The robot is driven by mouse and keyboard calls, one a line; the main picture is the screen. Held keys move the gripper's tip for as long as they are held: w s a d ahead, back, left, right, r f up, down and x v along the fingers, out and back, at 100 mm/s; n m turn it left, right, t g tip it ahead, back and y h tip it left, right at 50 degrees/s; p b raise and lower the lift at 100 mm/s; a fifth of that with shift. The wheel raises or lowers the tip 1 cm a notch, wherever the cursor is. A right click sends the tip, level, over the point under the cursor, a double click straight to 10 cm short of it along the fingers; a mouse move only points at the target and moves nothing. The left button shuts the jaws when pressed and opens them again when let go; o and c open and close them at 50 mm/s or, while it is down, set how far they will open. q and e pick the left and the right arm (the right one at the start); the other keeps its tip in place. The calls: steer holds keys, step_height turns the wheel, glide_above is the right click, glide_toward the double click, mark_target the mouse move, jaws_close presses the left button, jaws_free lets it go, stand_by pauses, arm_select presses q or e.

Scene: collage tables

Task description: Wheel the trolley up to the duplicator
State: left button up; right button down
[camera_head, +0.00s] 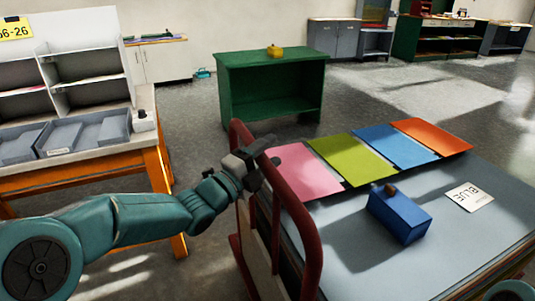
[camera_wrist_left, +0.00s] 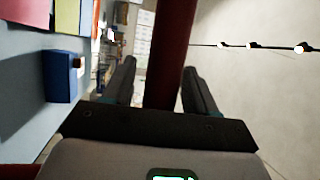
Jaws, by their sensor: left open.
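The trolley shows as a red tubular handle frame (camera_head: 312,215) with a pale side panel, at the left end of a grey-blue tabletop. Most of its body is hidden below the picture edge and by the tabletop. My left gripper (camera_head: 256,160) is at the upper left part of the red frame. In the left wrist view the red bar (camera_wrist_left: 173,45) stands between the two spread fingers (camera_wrist_left: 160,85), which are not closed on it. I cannot pick out the duplicator for certain in either view. My right gripper is out of view.
The grey-blue table (camera_head: 365,265) holds pink, green, blue and orange sheets, a blue box (camera_head: 399,216) and a "BLUE" card (camera_head: 469,197). A green cabinet (camera_head: 240,95) stands behind. An orange-legged table (camera_head: 75,170) with trays is at left. Open floor lies between them.

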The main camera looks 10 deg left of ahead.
arm_select(q)
jaws_close()
steer(key=shift+d, duration=0.15)
